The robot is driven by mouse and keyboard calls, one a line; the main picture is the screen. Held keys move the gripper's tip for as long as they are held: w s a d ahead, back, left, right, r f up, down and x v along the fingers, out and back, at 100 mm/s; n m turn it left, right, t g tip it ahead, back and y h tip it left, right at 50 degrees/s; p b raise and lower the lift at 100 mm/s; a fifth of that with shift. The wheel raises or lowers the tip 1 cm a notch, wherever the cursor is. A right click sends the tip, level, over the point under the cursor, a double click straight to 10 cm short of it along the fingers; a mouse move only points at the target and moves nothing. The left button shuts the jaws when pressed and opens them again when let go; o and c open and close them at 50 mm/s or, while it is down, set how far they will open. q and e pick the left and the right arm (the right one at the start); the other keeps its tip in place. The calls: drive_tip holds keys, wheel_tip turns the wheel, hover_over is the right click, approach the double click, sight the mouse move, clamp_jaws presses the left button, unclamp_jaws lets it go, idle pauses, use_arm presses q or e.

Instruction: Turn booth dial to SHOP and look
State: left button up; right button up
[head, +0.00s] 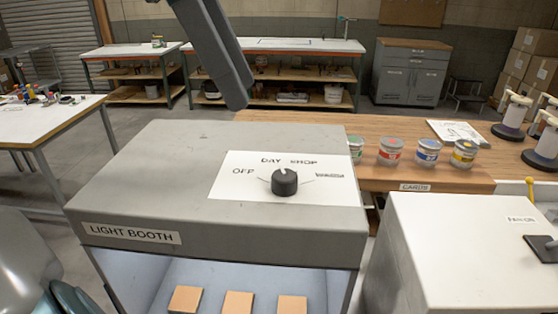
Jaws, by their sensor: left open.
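The dial (284,183) is a black knob on a white label plate (234,188) on top of the grey light booth (150,165). The plate reads OFF, DAY and SHOP, plus a fourth label too blurred to read. The knob's small white mark points roughly up, between DAY and SHOP; I cannot tell which it is set to. A dark grey part of my left gripper (232,92) hangs in from the top, above the booth's back edge and apart from the dial. Its second finger cannot be made out. My right gripper is not in view.
Several tan panels (238,303) lie inside the lit booth. A wooden counter (420,135) with several small paint cans (390,151) stands behind right. A white-topped box (470,220) stands right of the booth. Space above the booth top is clear around the dial.

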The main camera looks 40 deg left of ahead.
sight(284, 174)
use_arm(q)
drive_tip(key=p+x, duration=0.2)
drive_tip(key=x, duration=1.2)
drive_tip(key=c, duration=1)
drive_tip(key=shift+m, duration=0.4)
drive_tip(key=m+g, duration=0.1)
drive_tip(key=m, duration=0.1)
drive_tip(key=shift+w+a+m+h, duration=0.1)
drive_tip(key=shift+m+h, duration=0.2)
drive_tip(key=shift+h, duration=0.1)
drive_tip(key=shift+w+m+g+b, duration=0.1)
drive_tip(key=shift+m+g+b, duration=0.65)
drive_tip(key=shift+m, duration=1.55)
drive_tip(key=shift+g+p, duration=0.3)
drive_tip(key=shift+g, duration=0.05)
drive_tip(key=o, duration=1)
